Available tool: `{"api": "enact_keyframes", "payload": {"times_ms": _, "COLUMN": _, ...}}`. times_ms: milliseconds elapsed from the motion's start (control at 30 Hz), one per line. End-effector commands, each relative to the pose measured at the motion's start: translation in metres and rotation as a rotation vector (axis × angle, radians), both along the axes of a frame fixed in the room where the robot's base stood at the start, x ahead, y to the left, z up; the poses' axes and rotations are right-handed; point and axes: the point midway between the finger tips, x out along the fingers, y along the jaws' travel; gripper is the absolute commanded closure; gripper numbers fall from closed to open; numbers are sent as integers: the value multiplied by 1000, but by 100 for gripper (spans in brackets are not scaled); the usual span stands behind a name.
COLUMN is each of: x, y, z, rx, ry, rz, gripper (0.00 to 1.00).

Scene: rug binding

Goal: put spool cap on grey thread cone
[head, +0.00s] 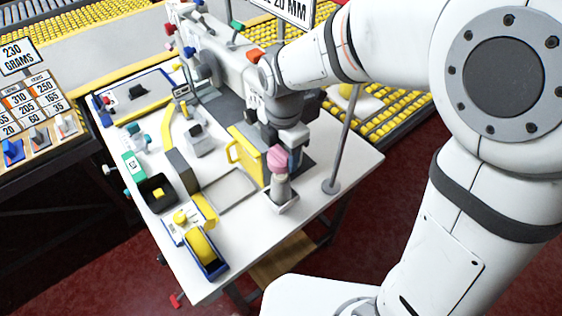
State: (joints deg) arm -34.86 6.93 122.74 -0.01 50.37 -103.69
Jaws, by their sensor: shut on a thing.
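My gripper (281,157) points down at the right part of the white table. It is shut on a pink spool cap (277,160). The grey thread cone (281,188) stands upright on a small pale base (284,204), near the table's right front edge. The cap shows directly at the top of the cone and hides its tip. I cannot tell whether the cap touches the cone or is a little above it.
A yellow panel (246,156) stands close on the left of the gripper. A grey pole (340,150) rises on the right. A sewing machine (215,60) is behind. A yellow tape roll in a blue holder (205,252) sits at the front.

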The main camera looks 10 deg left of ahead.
Motion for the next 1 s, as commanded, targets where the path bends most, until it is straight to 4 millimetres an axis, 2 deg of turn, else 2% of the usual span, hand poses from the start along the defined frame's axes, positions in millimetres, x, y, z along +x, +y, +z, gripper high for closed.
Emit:
{"api": "enact_keyframes", "payload": {"times_ms": 333, "x": -3, "y": 4, "z": -41, "rx": -2, "ry": 3, "rz": 11, "gripper": 66}}
{"api": "enact_keyframes", "payload": {"times_ms": 933, "x": -3, "y": 5, "z": -55, "rx": 1, "ry": -1, "rz": 12, "gripper": 66}}
{"api": "enact_keyframes", "payload": {"times_ms": 967, "x": -3, "y": 5, "z": -54, "rx": 1, "ry": -1, "rz": 13, "gripper": 43}}
{"api": "enact_keyframes", "payload": {"times_ms": 1000, "x": -3, "y": 5, "z": -53, "rx": 1, "ry": -1, "rz": 13, "gripper": 40}}
